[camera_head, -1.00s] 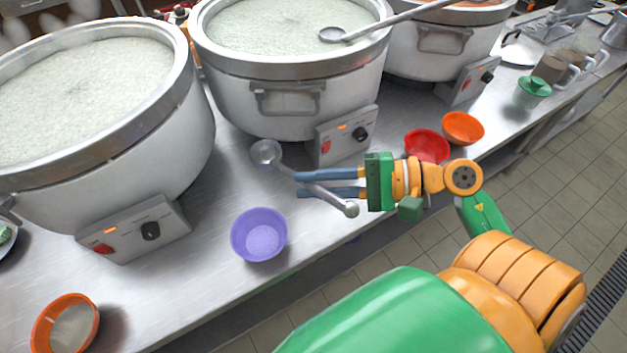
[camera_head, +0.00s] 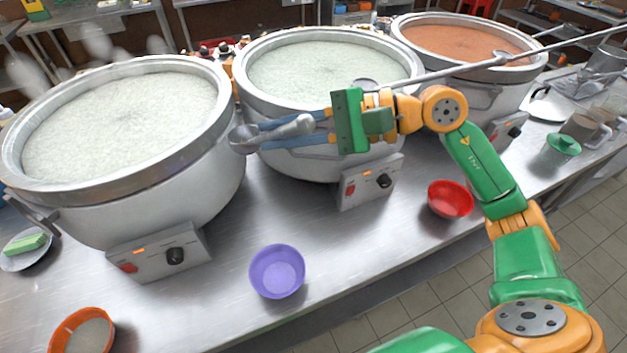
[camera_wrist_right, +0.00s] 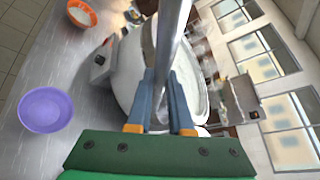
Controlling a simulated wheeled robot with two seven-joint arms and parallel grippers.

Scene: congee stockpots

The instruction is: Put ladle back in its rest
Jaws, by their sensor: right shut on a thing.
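A metal ladle (camera_head: 288,130) is held in my right gripper (camera_head: 266,136), raised in front of the rim of the middle stockpot (camera_head: 300,160). Its round bowl (camera_head: 243,139) points left, and the rounded handle end points right. The blue fingers are shut on it. In the right wrist view the shiny ladle shaft (camera_wrist_right: 172,35) runs up between the fingers (camera_wrist_right: 162,82). The middle pot holds pale congee (camera_head: 330,68). A second ladle (camera_head: 440,74) lies across that pot's right rim. I cannot make out an empty ladle rest. My left gripper is not in view.
A left pot (camera_head: 170,190) of pale congee and a right pot (camera_head: 490,95) with orange contents flank the middle one. A purple bowl (camera_head: 277,271), a red bowl (camera_head: 450,199) and an orange bowl (camera_head: 82,331) stand along the counter front (camera_head: 350,245).

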